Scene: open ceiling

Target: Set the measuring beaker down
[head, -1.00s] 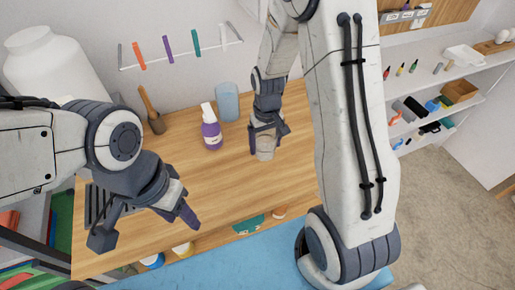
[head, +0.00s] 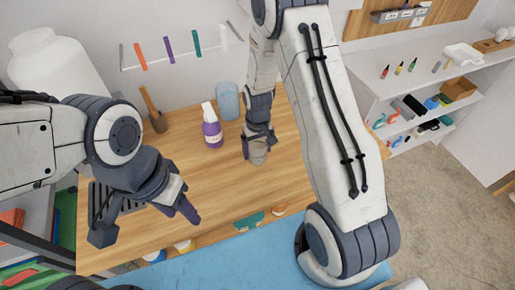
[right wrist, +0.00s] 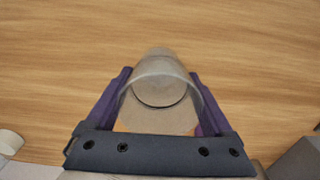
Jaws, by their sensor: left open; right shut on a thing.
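The measuring beaker (head: 257,156) is a grey, see-through cup over the wooden table, right of the purple bottle in the head view. My right gripper (head: 256,142) is shut on it from above. In the right wrist view the beaker (right wrist: 160,85) sits between the two purple fingers of my right gripper (right wrist: 160,100), with wood grain behind it. I cannot tell whether its base touches the table. My left gripper (head: 150,228) is open and empty over the table's left front part.
On the wooden table (head: 225,195) stand a purple spray bottle (head: 212,132), a bluish clear cylinder (head: 228,100) and a wooden-handled tool (head: 153,110). A dark slatted rack lies near my left gripper. The table's middle front is clear. White shelves (head: 440,90) stand at the right.

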